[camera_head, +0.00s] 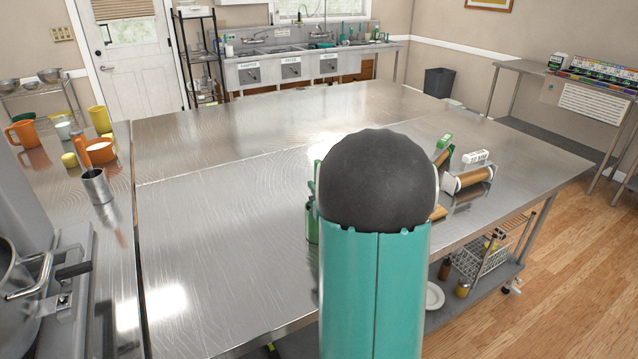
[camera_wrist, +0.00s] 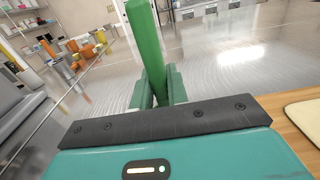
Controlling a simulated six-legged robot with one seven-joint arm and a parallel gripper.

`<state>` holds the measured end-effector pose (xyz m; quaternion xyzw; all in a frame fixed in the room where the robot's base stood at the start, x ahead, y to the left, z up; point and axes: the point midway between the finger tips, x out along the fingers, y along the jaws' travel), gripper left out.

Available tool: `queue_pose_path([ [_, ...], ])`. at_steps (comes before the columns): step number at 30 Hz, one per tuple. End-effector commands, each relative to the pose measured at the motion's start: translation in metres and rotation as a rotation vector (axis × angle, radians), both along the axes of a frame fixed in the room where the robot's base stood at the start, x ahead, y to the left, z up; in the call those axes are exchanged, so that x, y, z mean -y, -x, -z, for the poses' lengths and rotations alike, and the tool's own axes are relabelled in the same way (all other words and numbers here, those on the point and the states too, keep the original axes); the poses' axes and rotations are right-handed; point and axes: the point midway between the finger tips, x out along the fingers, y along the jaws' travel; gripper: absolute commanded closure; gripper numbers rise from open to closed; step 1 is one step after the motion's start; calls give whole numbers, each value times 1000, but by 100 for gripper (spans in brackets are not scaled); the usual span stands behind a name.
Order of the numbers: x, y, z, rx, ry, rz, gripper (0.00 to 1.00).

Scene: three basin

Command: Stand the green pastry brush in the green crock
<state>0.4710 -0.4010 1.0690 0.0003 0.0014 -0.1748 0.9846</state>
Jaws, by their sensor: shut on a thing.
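My gripper (camera_wrist: 160,88) is shut on a long green rod, which I take to be the green pastry brush (camera_wrist: 148,42). It stands up between the two green fingers in the wrist view, leaning slightly left. No crock shows clearly in the wrist view.
The large steel table (camera_head: 230,215) is mostly clear at left and middle. A rolling pin (camera_head: 472,178), a white box (camera_head: 475,157) and a green item (camera_head: 444,146) lie right of my arm. A metal cup (camera_head: 97,187) and orange pitcher (camera_head: 27,134) stand on the left counter.

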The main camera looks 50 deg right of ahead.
Motion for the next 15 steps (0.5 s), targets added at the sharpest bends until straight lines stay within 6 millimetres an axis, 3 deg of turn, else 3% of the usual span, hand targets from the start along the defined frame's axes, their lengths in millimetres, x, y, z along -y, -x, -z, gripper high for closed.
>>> queue_pose_path([
  [15,0,0,24,-1,0,0,100],
])
